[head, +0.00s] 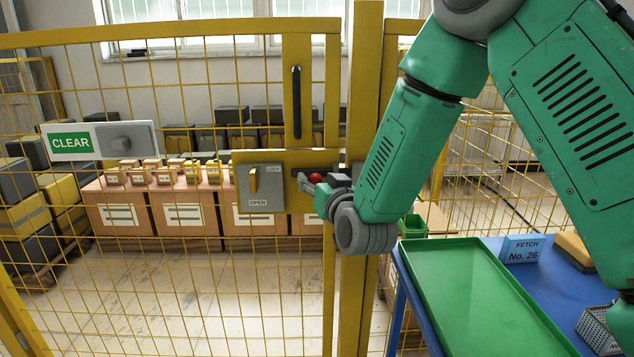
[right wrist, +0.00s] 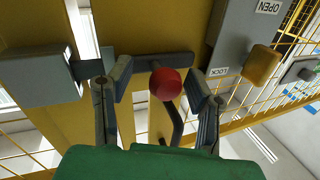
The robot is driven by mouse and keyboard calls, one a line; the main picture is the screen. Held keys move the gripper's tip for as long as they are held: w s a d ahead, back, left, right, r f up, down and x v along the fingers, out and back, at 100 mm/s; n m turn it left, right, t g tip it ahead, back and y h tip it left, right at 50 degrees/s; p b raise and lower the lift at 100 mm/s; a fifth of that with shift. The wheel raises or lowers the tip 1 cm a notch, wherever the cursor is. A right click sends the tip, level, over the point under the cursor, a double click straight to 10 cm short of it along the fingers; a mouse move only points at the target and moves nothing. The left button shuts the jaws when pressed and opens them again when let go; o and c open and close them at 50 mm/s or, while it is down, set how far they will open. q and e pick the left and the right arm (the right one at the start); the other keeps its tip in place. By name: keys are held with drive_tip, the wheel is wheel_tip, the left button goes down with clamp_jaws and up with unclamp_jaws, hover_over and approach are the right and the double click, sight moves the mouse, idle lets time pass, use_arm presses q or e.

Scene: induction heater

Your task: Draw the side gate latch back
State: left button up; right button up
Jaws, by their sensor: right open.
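The latch's red knob (head: 316,178) is on the yellow gate, beside the gate post. In the right wrist view the red knob (right wrist: 165,84) sits on a dark bar (right wrist: 185,60), between the fingers of my right gripper (right wrist: 158,80). The fingers are open, with a gap on each side of the knob. In the head view my right gripper (head: 312,189) is at the knob, partly hidden by my wrist. A grey block (right wrist: 40,78) is at the left of the bar. My left gripper is out of view.
A grey plate (head: 272,201) with a yellow handle (head: 253,180), marked LOCK and OPEN, is left of the knob. A black pull handle (head: 297,102) is above. A blue table (head: 488,246) with a green tray (head: 470,290) stands at right. Boxes (head: 186,205) are behind the mesh.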

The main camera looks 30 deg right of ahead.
sight(280, 175)
drive_tip(key=shift+a+r, duration=0.1)
drive_tip(key=shift+a, duration=0.25)
clamp_jaws()
drive_tip(key=w+a, duration=0.2)
drive_tip(key=a, duration=0.1)
drive_tip(key=w+a, duration=0.1)
drive_tip(key=shift+a+p, duration=0.35)
drive_tip(key=shift+p, duration=0.05)
drive_tip(key=shift+w+a+r, duration=0.1)
drive_tip(key=shift+w+a, duration=0.05)
drive_tip(key=shift+a, duration=0.15)
unclamp_jaws()
drive_tip(key=shift+a, duration=0.1)
